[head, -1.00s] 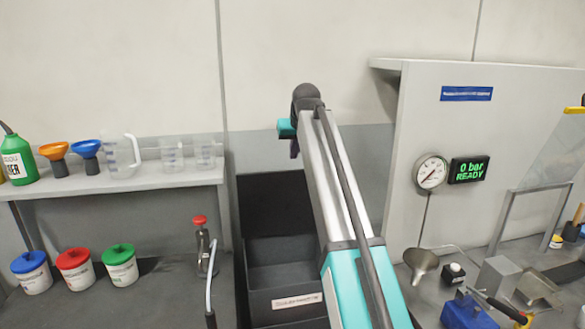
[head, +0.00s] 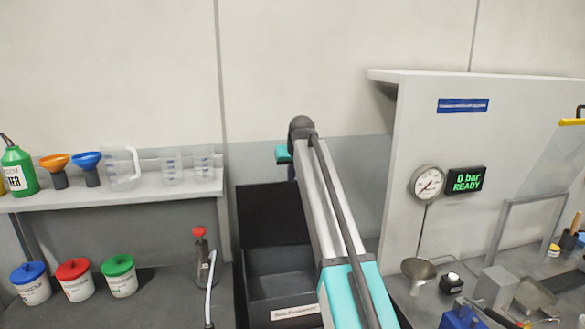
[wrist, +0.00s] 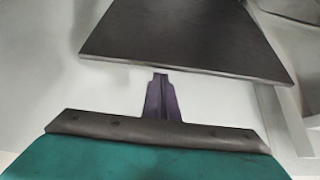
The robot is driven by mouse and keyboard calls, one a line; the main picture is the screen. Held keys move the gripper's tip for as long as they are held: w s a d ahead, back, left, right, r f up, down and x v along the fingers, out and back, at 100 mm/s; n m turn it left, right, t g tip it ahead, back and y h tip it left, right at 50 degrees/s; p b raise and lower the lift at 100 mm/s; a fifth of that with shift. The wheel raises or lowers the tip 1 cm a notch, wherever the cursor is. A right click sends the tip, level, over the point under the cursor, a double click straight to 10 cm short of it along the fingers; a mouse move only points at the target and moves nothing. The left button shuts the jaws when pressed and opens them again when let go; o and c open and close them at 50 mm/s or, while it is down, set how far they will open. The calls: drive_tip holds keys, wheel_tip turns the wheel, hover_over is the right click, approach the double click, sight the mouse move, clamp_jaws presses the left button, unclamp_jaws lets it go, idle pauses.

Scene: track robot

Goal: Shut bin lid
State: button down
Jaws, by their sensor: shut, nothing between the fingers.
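The black bin (head: 262,288) stands in the gap between the two counters in the head view, with a white label on its front. Its dark lid (head: 262,212) stands raised at the back, so the bin is open; my arm hides its right part. In the wrist view a dark flat panel, which looks like the lid (wrist: 190,42), fills the top middle. My gripper (wrist: 160,78) is shut and empty, its fingertips at the panel's near edge in the picture. I cannot tell whether they touch. In the head view the gripper is mostly hidden behind my arm.
A shelf (head: 120,192) above carries jugs and funnels. At right stand a partition (head: 425,120) with a gauge (head: 427,183) and a cluttered counter.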

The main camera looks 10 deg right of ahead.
drive_tip(key=shift+p+x, duration=0.3)
drive_tip(key=shift+x, duration=1.25)
drive_tip(key=shift+s, duration=0.1)
